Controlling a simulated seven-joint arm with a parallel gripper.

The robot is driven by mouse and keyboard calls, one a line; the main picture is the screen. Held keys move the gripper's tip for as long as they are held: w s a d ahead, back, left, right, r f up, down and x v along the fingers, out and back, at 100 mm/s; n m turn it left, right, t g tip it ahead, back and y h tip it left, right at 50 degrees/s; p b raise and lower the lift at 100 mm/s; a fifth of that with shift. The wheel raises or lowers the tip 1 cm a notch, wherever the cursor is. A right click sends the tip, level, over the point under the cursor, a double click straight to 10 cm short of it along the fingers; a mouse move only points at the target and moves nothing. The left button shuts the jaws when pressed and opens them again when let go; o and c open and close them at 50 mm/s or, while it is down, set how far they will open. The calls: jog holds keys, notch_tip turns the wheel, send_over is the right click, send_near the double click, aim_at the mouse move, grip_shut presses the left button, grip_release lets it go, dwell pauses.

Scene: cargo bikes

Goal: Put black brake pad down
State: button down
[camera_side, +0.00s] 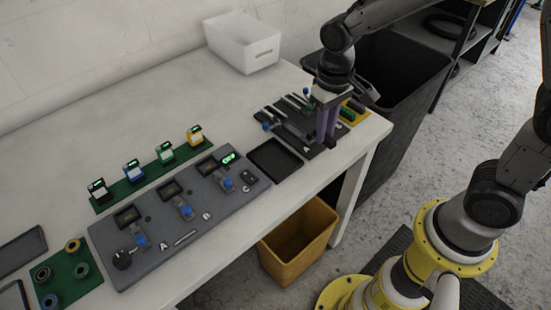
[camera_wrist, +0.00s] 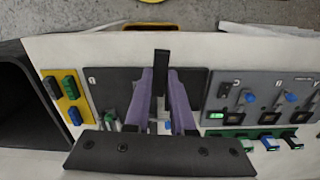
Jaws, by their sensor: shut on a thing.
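My gripper (camera_side: 326,136) is over the near right part of the bench, above the dark fixture plate (camera_side: 297,108). In the wrist view its purple fingers (camera_wrist: 163,78) are closed on a narrow black piece, the black brake pad (camera_wrist: 162,60), which sticks out past the fingertips. In the side view the fingers hide the pad, and I cannot tell whether it touches the plate. A yellow holder (camera_wrist: 74,88) with green and blue pads lies at the plate's outer side. An empty shallow black tray (camera_side: 275,159) lies on the other side.
A grey panel (camera_side: 180,240) with blue-handled clamps and a green strip (camera_side: 135,188) of small gauges lie left of the tray. A white bin (camera_side: 243,45) stands at the back. A black bin (camera_side: 405,85) and a yellow bin (camera_side: 298,243) stand off the bench.

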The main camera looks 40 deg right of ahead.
jog(key=s+a+r, duration=0.2)
jog(key=s, duration=0.2)
jog(key=n, duration=0.1)
send_over(275, 160)
jog(key=f, duration=0.9)
jog(key=shift+s, duration=0.25)
jog(key=shift+w+f, duration=0.2)
jog(key=shift+f, duration=1.55)
jog(key=shift+f, duration=0.1)
jog(key=c, duration=0.8)
grip_release()
jog(key=shift+o, duration=0.2)
